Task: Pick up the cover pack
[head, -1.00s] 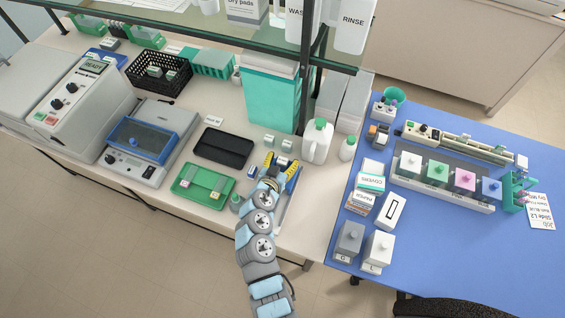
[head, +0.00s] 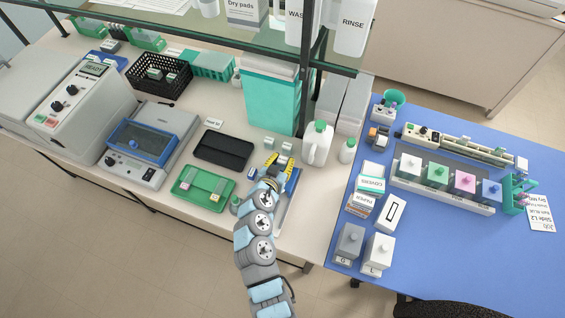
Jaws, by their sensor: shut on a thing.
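My gripper (head: 278,164), with yellow and dark fingers, points down at the bench top near its front right part. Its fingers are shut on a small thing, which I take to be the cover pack. It is almost wholly hidden between the fingers, so its face and label cannot be read. Two similar small pale green-grey packs (head: 287,146) stand on the bench just beyond the fingertips, apart from them. A white and teal box marked COVERS (head: 372,178) stands on the blue table to the right, away from my gripper.
A blue-edged tray (head: 290,203) lies partly under my arm. A green tray (head: 203,188) and a black tray (head: 222,150) are to the left. A white jug (head: 317,145) and a tall teal bin (head: 271,100) stand close behind, below the shelf edge.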

